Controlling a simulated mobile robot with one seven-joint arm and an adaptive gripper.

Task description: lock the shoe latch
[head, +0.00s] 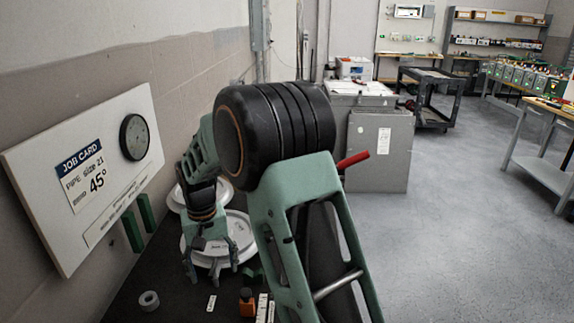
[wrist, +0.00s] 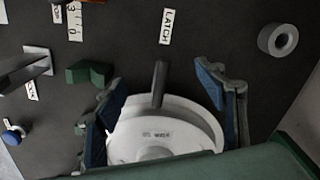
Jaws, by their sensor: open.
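The latch (wrist: 159,84) shows in the wrist view as a dark upright bar at the edge of a white round shoe (wrist: 185,122). A LATCH label (wrist: 166,26) lies on the dark bench beyond it. My gripper (wrist: 160,76) is open, with its blue-padded fingers apart on either side of the bar. I see no clear contact between the fingers and the bar. In the head view my gripper (head: 212,272) points down over the white round parts (head: 240,228). The latch cannot be made out there, behind my gripper and arm.
A grey ring (wrist: 278,40) lies right of the latch, and a green block (wrist: 90,73) lies left. A blue knob (wrist: 13,133) is at far left. An orange bottle (head: 247,302) stands near my arm. The job card board (head: 85,170) leans by the wall.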

